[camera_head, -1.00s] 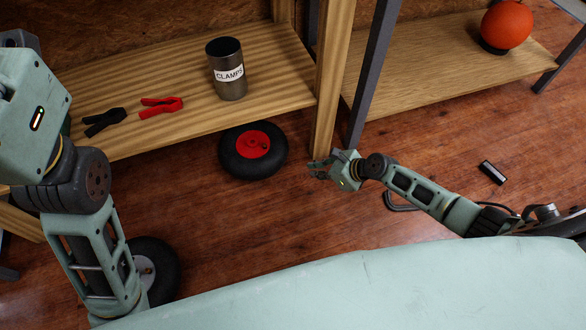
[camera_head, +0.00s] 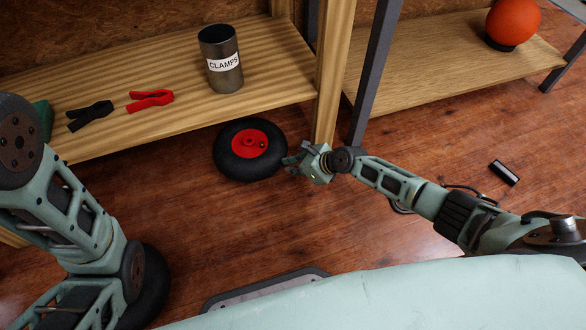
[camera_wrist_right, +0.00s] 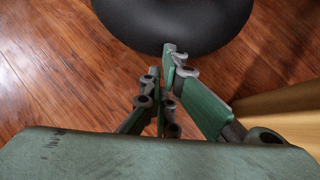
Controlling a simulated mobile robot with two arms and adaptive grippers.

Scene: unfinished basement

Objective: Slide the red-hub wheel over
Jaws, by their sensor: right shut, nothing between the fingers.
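The red-hub wheel (camera_head: 249,145) has a black tyre and lies flat on the wooden floor by the front edge of the low shelf. My right gripper (camera_head: 289,164) is low, at the wheel's right side, shut and empty. In the right wrist view the tyre (camera_wrist_right: 175,24) fills the top middle, and the closed fingertips (camera_wrist_right: 163,60) reach its near edge. I cannot tell whether they touch it. My left arm crosses the left side of the head view; its gripper is not visible.
The wooden shelf (camera_head: 180,112) holds a CLAMPS can (camera_head: 222,75), a red clamp (camera_head: 151,98) and a black clamp (camera_head: 89,116). A wooden post (camera_head: 329,90) stands just behind my right gripper. Another black tyre (camera_head: 155,285) is partly behind my left arm. Floor left of the red-hub wheel is clear.

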